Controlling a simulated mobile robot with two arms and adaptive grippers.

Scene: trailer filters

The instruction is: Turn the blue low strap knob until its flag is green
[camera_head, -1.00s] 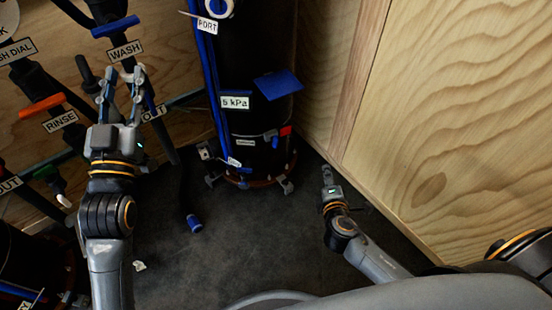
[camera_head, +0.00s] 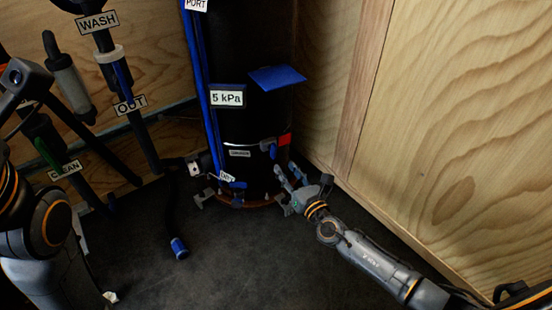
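The blue strap knob (camera_head: 268,148) sits on the low metal strap around the black cylinder (camera_head: 245,120). A red flag (camera_head: 285,139) shows beside it on the right. My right gripper (camera_head: 288,171) is just below and right of the knob, near the cylinder's base. Its two fingers are apart, pointing up and left, with nothing visible between them. It appears apart from the knob. My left gripper (camera_head: 22,78) is only partly in view at the left edge; its fingertips cannot be made out.
A wooden wall (camera_head: 455,130) stands close on the right of my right arm. Labelled pipes and valves stand at left. A hose with a blue end (camera_head: 179,247) lies on the dark floor (camera_head: 240,265). A blue plate (camera_head: 277,78) juts out above the knob. The front floor is clear.

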